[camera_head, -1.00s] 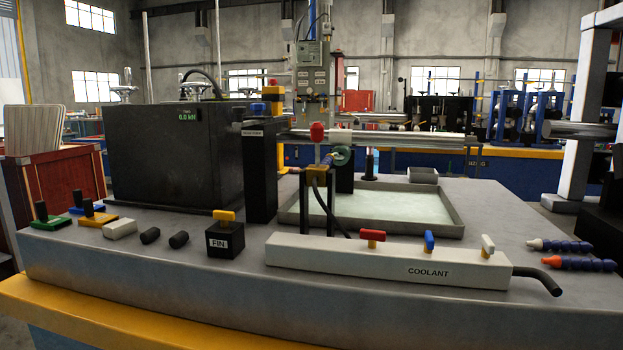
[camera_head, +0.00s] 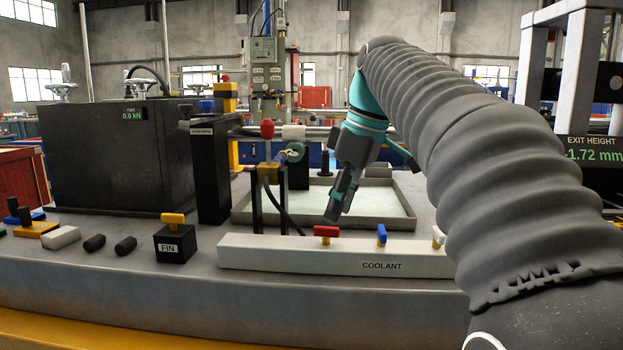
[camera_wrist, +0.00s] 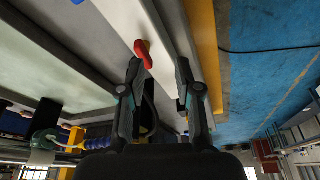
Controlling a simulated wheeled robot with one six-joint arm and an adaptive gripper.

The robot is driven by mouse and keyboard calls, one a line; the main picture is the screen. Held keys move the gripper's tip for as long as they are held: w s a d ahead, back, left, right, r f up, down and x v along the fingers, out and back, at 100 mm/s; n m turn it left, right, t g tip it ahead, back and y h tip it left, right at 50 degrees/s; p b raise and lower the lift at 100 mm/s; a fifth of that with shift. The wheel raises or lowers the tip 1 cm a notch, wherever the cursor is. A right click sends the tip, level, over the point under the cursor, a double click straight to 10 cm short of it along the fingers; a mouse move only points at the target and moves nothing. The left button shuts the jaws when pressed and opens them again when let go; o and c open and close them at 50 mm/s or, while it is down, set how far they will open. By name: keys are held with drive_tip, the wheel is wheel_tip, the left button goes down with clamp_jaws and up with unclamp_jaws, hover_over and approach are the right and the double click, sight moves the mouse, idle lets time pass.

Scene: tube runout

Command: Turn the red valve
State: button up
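The red valve (camera_head: 326,232) is a small T-shaped handle on top of the white block labelled COOLANT (camera_head: 290,254), left of a blue and a white handle. In the wrist view the red valve (camera_wrist: 144,53) lies just beyond the left fingertip, apart from it as far as I can see. My gripper (camera_head: 333,214) hangs pointing down just above and behind the red valve in the head view. The wrist view shows my gripper (camera_wrist: 158,66) with its two fingers apart and nothing between them.
The blue handle (camera_head: 382,234) and the white handle (camera_head: 438,236) stand on the same block. A shallow tray (camera_head: 412,217) lies behind it. A black FIN box (camera_head: 175,243) with a yellow handle stands to the left. A thin upright stand (camera_head: 258,205) rises behind the block.

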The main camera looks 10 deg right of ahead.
sight(326, 227)
drive_tip(key=w+d+r+n, duration=0.1)
drive_tip(key=w+r+n, duration=0.2)
drive_tip(key=shift+g, duration=0.4)
drive_tip(key=shift+x, duration=4)
clamp_jaws()
